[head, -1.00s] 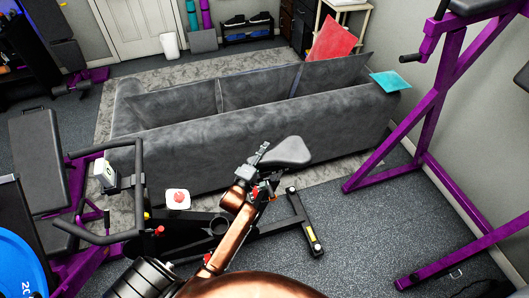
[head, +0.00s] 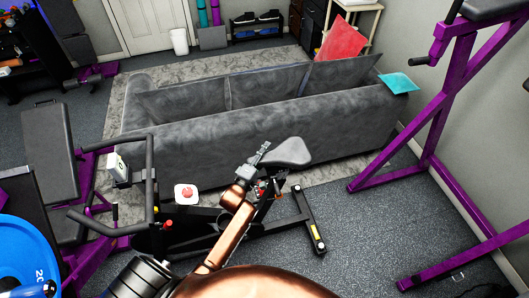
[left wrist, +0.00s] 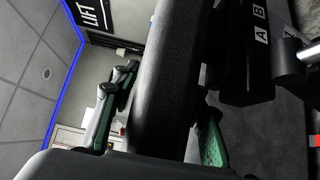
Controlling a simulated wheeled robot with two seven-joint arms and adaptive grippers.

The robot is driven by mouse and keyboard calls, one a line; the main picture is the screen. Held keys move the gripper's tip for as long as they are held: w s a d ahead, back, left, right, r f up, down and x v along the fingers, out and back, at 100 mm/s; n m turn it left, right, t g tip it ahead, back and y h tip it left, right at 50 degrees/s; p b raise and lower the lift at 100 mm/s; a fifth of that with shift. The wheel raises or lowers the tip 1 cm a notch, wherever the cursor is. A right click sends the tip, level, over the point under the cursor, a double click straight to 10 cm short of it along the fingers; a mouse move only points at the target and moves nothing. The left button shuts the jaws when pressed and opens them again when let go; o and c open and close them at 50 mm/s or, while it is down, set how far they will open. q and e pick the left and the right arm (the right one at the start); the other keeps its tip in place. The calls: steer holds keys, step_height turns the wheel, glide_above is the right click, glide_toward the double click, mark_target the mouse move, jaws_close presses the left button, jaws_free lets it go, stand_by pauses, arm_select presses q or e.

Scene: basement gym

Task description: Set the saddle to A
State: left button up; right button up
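The exercise bike's dark grey saddle (head: 288,151) shows in the head view, in front of the sofa. My left gripper (head: 262,152) is at the saddle's left end, at the tip of my bronze arm. In the left wrist view a long black padded part, seemingly the saddle (left wrist: 165,80), lies between the two green-padded fingers of my left gripper (left wrist: 160,115). A narrow gap shows beside the left finger, so it looks open around the part. White labels A (left wrist: 261,36) and B (left wrist: 259,12) mark a black post to the right. My right gripper is out of view.
The bike's handlebars (head: 150,185) stand to the left and its rear foot (head: 310,222) lies to the right. The grey sofa (head: 265,130) is close behind. A purple rack (head: 405,165) stands at the right, with clear floor before it.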

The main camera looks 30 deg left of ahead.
arm_select(q)
steer(key=shift+o, duration=1)
steer(key=shift+s, duration=0.15)
steer(key=s, duration=1.1)
steer(key=shift+s, duration=0.4)
